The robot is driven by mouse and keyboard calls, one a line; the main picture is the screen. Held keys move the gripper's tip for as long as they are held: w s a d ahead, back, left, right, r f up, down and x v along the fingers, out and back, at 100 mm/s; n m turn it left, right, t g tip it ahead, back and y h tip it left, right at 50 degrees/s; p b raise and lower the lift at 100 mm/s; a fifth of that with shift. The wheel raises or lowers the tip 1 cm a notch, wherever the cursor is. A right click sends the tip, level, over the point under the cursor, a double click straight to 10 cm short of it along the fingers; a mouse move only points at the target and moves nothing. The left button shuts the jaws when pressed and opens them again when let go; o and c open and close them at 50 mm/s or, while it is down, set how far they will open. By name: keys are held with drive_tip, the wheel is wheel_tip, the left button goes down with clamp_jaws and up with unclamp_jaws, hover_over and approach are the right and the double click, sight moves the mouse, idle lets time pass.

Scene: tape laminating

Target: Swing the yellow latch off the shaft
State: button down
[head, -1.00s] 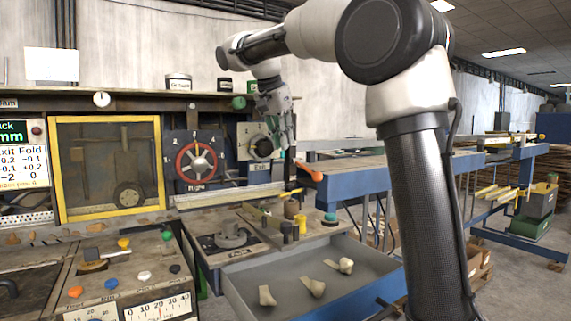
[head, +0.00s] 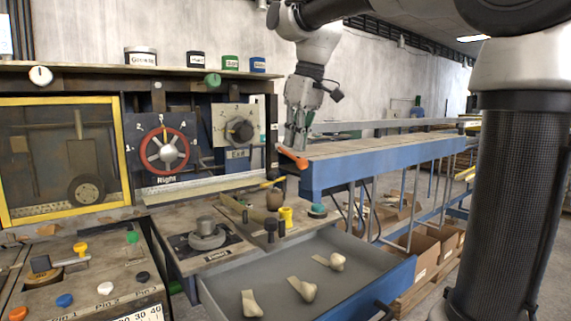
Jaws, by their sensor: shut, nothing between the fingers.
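A small yellow piece (head: 270,183), which looks like the latch, shows at the right end of the pale rail, by a dark post. A brown rounded piece (head: 275,199) stands just below it; I cannot tell which part is the shaft or whether the latch is on it. My gripper (head: 294,148) is shut and empty, fingers pointing down, above and to the right of the yellow piece. Its tips appear close to an orange handle (head: 292,158) at the blue beam's end; contact is unclear.
A blue beam conveyor (head: 390,160) runs off to the right. An open grey drawer (head: 255,275) holds three pale pieces. A yellow cylinder (head: 286,214) stands on the bench. A red wheel (head: 164,150) and an exit dial (head: 238,130) are on the panel left.

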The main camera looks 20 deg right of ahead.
sight(262, 185)
drive_tip(key=x, duration=1)
drive_tip(key=shift+s, duration=0.1)
drive_tip(key=shift+w+a+f, duration=0.15)
drive_tip(key=shift+w+a, duration=0.2)
drive_tip(key=shift+w, duration=0.2)
drive_tip(key=shift+w+a+f, duration=0.1)
drive_tip(key=shift+w+a, duration=0.2)
drive_tip(key=shift+w, duration=0.2)
drive_tip(key=shift+w+a+f, duration=0.2)
drive_tip(key=shift+w+a, duration=0.1)
drive_tip(key=shift+w, duration=0.2)
drive_tip(key=shift+w+a+m+h, duration=0.15)
drive_tip(key=shift+w+a+m, duration=0.2)
drive_tip(key=shift+m, duration=0.3)
drive_tip(key=shift+w+a+m+h, duration=0.2)
drive_tip(key=shift+a+m, duration=0.2)
drive_tip(key=shift+m, duration=0.25)
drive_tip(key=shift+w+a, duration=0.1)
drive_tip(key=shift+a, duration=0.05)
drive_tip(key=shift+w+a+m+h, duration=0.25)
drive_tip(key=shift+w+m, duration=0.2)
drive_tip(key=shift+m, duration=0.4)
drive_tip(key=shift+w+a+m+h, duration=0.1)
drive_tip(key=shift+w+a+m, duration=0.3)
drive_tip(key=shift+m, duration=0.45)
drive_tip(key=shift+w, duration=0.25)
drive_tip(key=shift+w+a, duration=0.2)
drive_tip(key=shift+w, duration=0.05)
